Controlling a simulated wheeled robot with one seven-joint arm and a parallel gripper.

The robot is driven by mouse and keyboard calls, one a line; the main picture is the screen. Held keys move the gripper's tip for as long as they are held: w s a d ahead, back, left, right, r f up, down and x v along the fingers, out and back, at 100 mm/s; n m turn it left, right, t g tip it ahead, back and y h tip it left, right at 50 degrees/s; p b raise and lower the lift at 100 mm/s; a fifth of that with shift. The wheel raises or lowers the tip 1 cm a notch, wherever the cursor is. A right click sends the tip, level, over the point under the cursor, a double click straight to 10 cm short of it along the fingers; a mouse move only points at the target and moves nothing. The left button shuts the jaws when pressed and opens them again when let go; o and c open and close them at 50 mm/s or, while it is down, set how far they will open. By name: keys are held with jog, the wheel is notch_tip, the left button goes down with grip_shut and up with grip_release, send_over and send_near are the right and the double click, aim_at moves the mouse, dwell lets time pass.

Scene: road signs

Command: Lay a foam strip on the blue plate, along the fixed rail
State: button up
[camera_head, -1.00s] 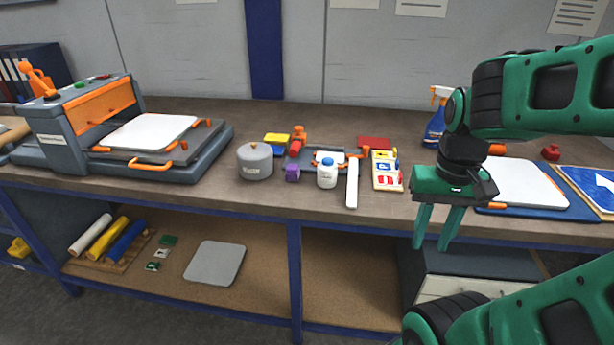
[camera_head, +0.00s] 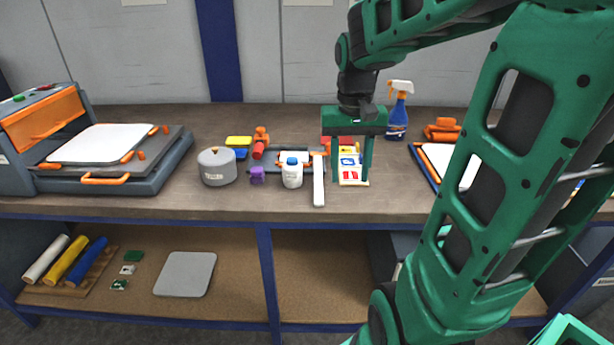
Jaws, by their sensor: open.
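A long white strip (camera_head: 319,182), possibly the foam strip, lies just left of the gripper, reaching toward the bench's front edge. A small blue-grey plate (camera_head: 270,176) lies behind the white bottle and carries a white sheet and orange parts. At right, a blue board (camera_head: 421,164) with a white sheet is partly hidden by my arm. I cannot pick out the fixed rail.
A white bottle (camera_head: 292,174), purple block (camera_head: 257,175) and grey pot (camera_head: 217,167) stand left of the strip. A spray bottle (camera_head: 397,112) stands behind. A large press (camera_head: 95,165) fills the left. The bench's front strip is clear.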

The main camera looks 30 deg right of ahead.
send_over(319, 192)
jog(key=f, duration=0.5)
jog(key=shift+w+d+f, duration=0.2)
jog(key=shift+w, duration=0.1)
jog(key=shift+s+a+f, duration=0.1)
jog(key=shift+f, duration=1.25)
jog(key=shift+s+a+f, duration=0.1)
jog(key=shift+f, duration=1.25)
grip_shut()
